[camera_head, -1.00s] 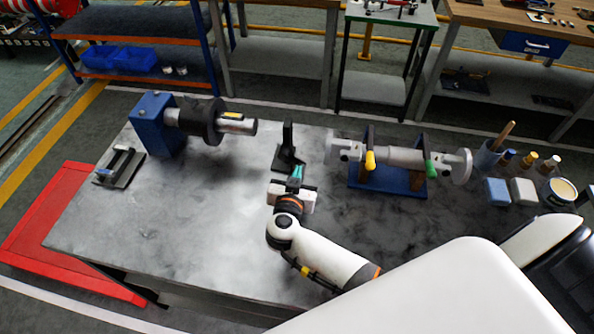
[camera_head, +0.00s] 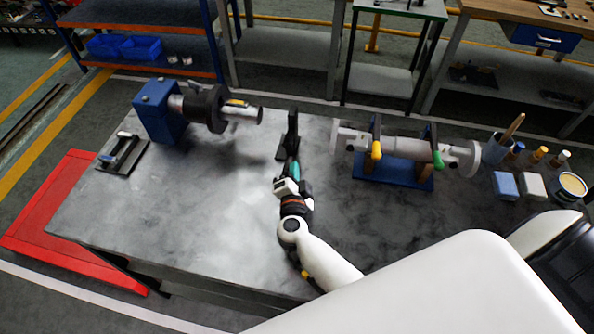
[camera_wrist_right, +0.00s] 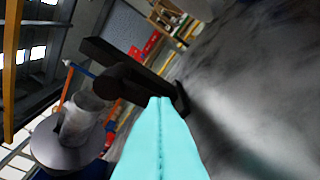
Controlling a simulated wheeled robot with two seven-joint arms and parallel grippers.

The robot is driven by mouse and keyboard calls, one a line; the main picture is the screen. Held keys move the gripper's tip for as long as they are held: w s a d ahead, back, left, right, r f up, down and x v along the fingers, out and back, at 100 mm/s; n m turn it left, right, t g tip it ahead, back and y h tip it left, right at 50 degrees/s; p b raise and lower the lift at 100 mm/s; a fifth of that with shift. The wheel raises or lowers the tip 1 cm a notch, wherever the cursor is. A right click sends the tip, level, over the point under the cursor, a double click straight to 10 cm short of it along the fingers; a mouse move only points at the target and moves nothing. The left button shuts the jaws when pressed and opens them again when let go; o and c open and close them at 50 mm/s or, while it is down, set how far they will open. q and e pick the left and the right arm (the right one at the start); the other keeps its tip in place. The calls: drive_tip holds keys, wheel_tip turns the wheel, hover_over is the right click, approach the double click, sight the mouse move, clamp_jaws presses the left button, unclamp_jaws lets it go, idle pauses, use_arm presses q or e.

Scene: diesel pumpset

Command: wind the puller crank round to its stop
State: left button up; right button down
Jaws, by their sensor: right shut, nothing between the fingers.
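A black upright piece on a flat foot (camera_head: 292,135) stands on the grey bench; I take it for the puller crank, though its parts are hard to tell apart. My right gripper (camera_head: 294,165), with teal fingers, is at its near side. In the right wrist view the shut, empty fingers (camera_wrist_right: 163,102) point at a dark bar with a round black part (camera_wrist_right: 122,80). The tips overlap the bar's lower end in the picture; I cannot tell whether they touch. My left gripper is not in view.
A blue block (camera_head: 158,110) carries a shaft with a black hub at left. A small black fixture (camera_head: 122,155) lies in front of it. A flanged grey shaft (camera_head: 405,147) rests on a blue cradle at right. Cups and small blocks (camera_head: 505,185) stand farther right. The bench's front left is clear.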

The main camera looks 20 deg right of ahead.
drive_tip(key=shift+w+a+f, duration=0.15)
drive_tip(key=shift+a+f, duration=0.05)
drive_tip(key=shift+a, duration=0.05)
idle(0.6)
